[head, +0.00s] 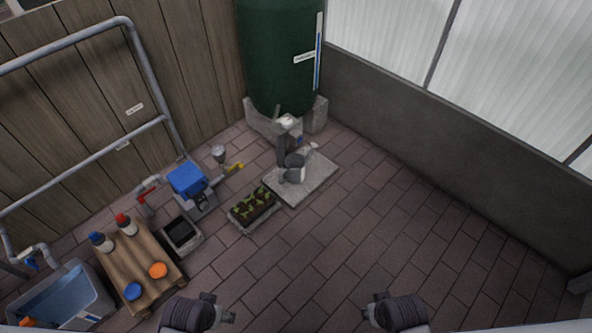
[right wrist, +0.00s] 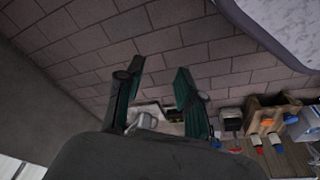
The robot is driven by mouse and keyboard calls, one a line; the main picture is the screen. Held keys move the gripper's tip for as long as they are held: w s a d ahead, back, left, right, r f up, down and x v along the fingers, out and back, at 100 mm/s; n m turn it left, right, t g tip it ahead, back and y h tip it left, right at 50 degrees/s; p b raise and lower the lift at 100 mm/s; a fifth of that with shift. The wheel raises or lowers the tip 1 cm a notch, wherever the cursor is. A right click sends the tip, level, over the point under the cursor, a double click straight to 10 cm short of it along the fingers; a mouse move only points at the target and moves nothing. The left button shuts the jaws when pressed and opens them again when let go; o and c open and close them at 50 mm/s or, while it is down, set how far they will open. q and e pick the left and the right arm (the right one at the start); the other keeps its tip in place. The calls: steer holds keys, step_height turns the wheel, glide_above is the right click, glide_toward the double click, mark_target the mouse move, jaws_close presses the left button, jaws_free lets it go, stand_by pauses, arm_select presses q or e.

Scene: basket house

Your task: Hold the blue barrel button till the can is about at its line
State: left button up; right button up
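The dark green barrel (head: 278,55) stands on concrete blocks at the back, with a blue level strip and a white tag on its side. A small blue spot (head: 300,140), which looks like the button, is low in front of it. The grey can (head: 294,170) stands on a pale stone slab (head: 318,178) below the spout; its line and water level are too small to read. My right gripper (head: 372,310) is at the bottom edge, far from the barrel; its fingers are apart and empty in the right wrist view (right wrist: 160,66). My left gripper (head: 226,316) is at bottom left, fingers unclear.
A planter (head: 252,206) sits left of the slab. Further left are a blue box device (head: 187,180), a dark basin (head: 181,235), a wooden crate (head: 125,262) with bottles, and a water tub (head: 62,296). Paving at centre and right is clear; a low wall (head: 440,160) bounds it.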

jaws_close()
stand_by(0.7)
stand_by(0.5)
